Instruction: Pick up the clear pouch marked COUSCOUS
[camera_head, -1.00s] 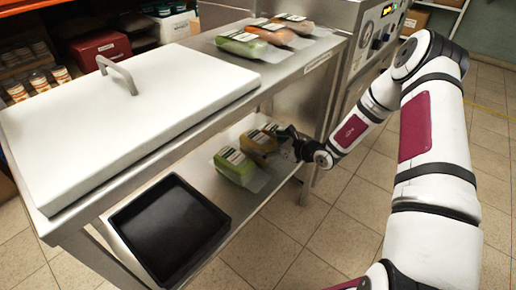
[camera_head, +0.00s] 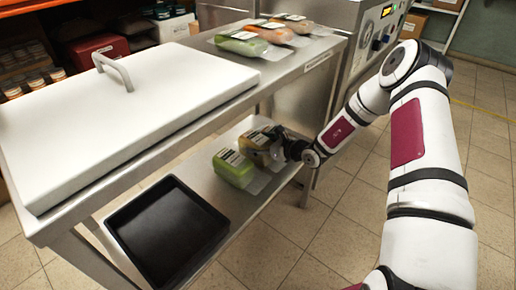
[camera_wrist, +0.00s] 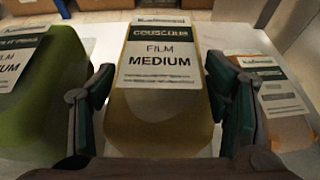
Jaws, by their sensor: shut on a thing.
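The clear COUSCOUS pouch (camera_wrist: 160,115), with yellowish contents and a white and green label, stands between my fingers in the wrist view. My gripper (camera_wrist: 160,72) is shut on it, one finger at each side. In the head view the same pouch (camera_head: 254,147) is on the lower shelf, with my gripper (camera_head: 284,150) at its right end. I cannot tell whether it is clear of the shelf. A green pouch (camera_head: 233,168) lies just in front and also shows at the left of the wrist view (camera_wrist: 18,100). An orange-filled pouch (camera_wrist: 292,130) is close on the right.
A black tray (camera_head: 172,221) sits on the lower shelf (camera_head: 215,200), left of the pouches. The upper table holds a white lidded board (camera_head: 120,120) and several pouches (camera_head: 268,34). A table leg (camera_head: 308,185) stands near my arm. Bare floor (camera_head: 310,245) lies in front.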

